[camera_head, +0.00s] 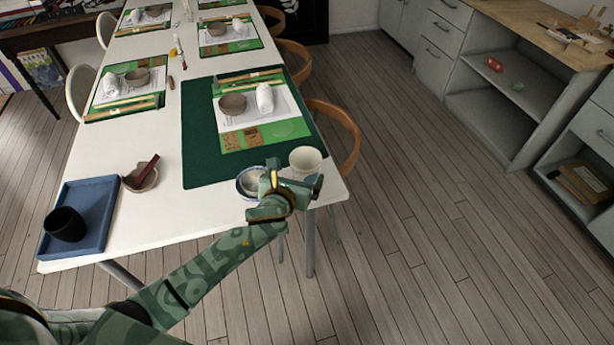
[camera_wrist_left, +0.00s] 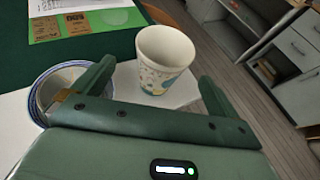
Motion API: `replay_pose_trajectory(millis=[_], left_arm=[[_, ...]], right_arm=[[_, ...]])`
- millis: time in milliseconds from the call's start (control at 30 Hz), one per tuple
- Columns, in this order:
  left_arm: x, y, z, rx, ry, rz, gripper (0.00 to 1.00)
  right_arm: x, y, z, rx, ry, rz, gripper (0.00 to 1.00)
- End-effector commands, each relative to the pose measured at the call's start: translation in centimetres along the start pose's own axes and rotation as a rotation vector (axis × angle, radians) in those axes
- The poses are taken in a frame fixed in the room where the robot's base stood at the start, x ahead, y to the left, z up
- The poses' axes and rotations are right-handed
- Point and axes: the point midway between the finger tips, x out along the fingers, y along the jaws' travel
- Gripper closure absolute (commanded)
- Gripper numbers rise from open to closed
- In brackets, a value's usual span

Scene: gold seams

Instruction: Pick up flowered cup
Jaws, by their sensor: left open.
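The flowered cup (camera_wrist_left: 163,60) is pale with a blue, green and tan pattern low on its side. It stands upright near the table's front right corner, and in the head view (camera_head: 305,161) its lower part is hidden by my gripper. My left gripper (camera_head: 293,182) is open at the near side of the cup. In the left wrist view the two fingers (camera_wrist_left: 158,88) are spread, with the cup ahead and between them. I cannot tell whether either finger touches it. My right gripper is not in view.
A blue-rimmed bowl (camera_head: 246,185) sits close left of the cup, beside one finger. A green mat (camera_head: 200,150) lies behind. A blue tray (camera_head: 96,213) with a black cup (camera_head: 65,224) and a small bowl (camera_head: 140,178) stand left. The table edge is close on the right.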

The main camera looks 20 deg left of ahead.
Motion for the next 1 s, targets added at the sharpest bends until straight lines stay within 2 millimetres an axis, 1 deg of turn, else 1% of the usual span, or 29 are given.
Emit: replay_pose_trajectory(millis=[33,133,267,433,533,633,833,867,900,967,1000], left_arm=[[1.1,0.0,-0.4,0.0,0.001,0.001,0.02],[2.2,0.0,-0.2,0.0,0.0,0.0,0.02],[3.1,-0.1,-0.2,-0.001,0.0,0.0,0.02],[6.0,-0.6,-0.9,-0.003,0.002,0.0,0.02],[7.3,-0.5,-0.7,0.0,0.001,0.001,0.02],[7.8,-0.5,-0.5,0.001,0.001,0.0,0.02],[7.7,-0.5,-0.3,0.001,-0.001,-0.001,0.02],[7.7,-0.5,-0.3,0.001,-0.001,-0.001,0.1],[7.7,-0.5,-0.3,0.001,-0.001,0.0,0.21],[7.7,-0.5,-0.3,0.001,-0.001,0.0,0.38],[7.7,-0.5,-0.3,0.001,-0.001,0.0,0.49]], right_arm=[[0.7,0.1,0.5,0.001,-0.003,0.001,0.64],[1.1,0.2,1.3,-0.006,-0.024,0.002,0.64],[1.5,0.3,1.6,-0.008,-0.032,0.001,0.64],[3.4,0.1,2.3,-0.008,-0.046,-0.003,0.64],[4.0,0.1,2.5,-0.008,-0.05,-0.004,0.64],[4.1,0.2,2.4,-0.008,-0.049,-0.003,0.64],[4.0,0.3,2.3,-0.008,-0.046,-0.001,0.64],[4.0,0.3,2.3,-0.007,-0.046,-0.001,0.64],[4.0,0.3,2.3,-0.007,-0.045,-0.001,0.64],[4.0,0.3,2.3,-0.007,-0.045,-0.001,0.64],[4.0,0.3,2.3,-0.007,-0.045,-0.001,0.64]])
